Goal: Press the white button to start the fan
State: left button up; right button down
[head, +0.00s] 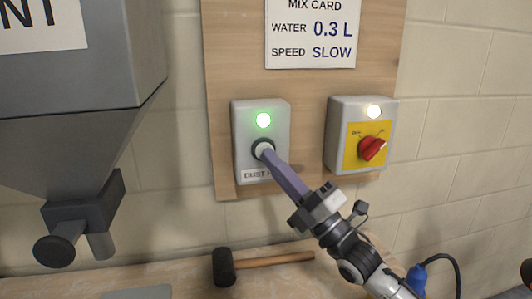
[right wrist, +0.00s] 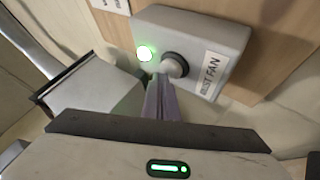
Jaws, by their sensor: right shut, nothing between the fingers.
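The white button (head: 264,149) sits in a dark ring on the grey dust fan box (head: 242,130), which is fixed to a wooden board. A green lamp (head: 263,120) above the button is lit. My right gripper (head: 269,158) is shut and empty, with its fingertips at the button. In the right wrist view the button (right wrist: 174,66) is right at the tips of the fingers (right wrist: 160,83), and the box's label (right wrist: 212,75) reads DUST FAN. They look to be touching or nearly so; I cannot tell how far the button is pushed in. My left gripper is out of view.
A second box (head: 335,135) with a red rotary switch (head: 372,148) on a yellow plate is to the right, its white lamp lit. A mix card (head: 311,38) hangs above. A grey hopper (head: 75,120) is at left. A mallet (head: 255,262) lies on the bench below.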

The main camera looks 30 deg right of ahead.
jog(key=s+a+p, duration=0.1)
jog(key=s+p, duration=0.1)
jog(key=s, duration=0.4)
jog(key=shift+a, duration=0.25)
